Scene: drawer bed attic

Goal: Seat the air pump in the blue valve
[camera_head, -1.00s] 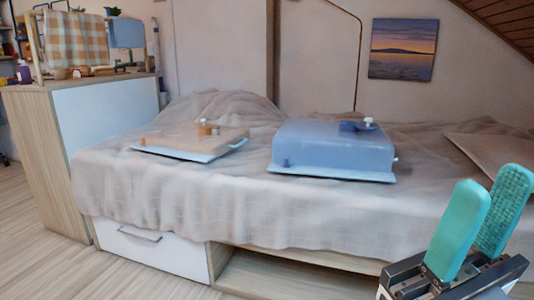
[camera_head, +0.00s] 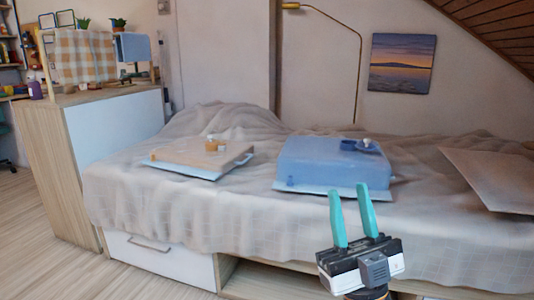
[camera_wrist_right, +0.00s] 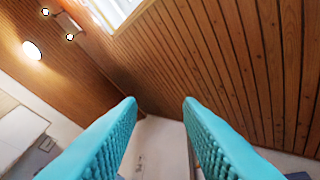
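On the bed, a blue block (camera_head: 328,165) sits on a light-blue board and carries a blue valve fitting (camera_head: 374,149) on its top right. A small white-topped piece (camera_head: 366,142) shows at the fitting; I cannot tell whether it is part of the air pump. A small blue piece (camera_head: 347,144) is beside it. I cannot clearly identify the pump. My right gripper (camera_head: 349,190) is open and empty in front of the block, its teal fingers pointing up. In the right wrist view the fingers (camera_wrist_right: 160,100) are apart with nothing between them. My left gripper is not in view.
A tan flat block (camera_head: 195,158) with orange fittings (camera_head: 212,144) lies on the bed to the left. A pale flat panel (camera_head: 495,180) lies at the right. A cabinet (camera_head: 110,120) stands at the left. Rumpled bedding is clear between the blocks.

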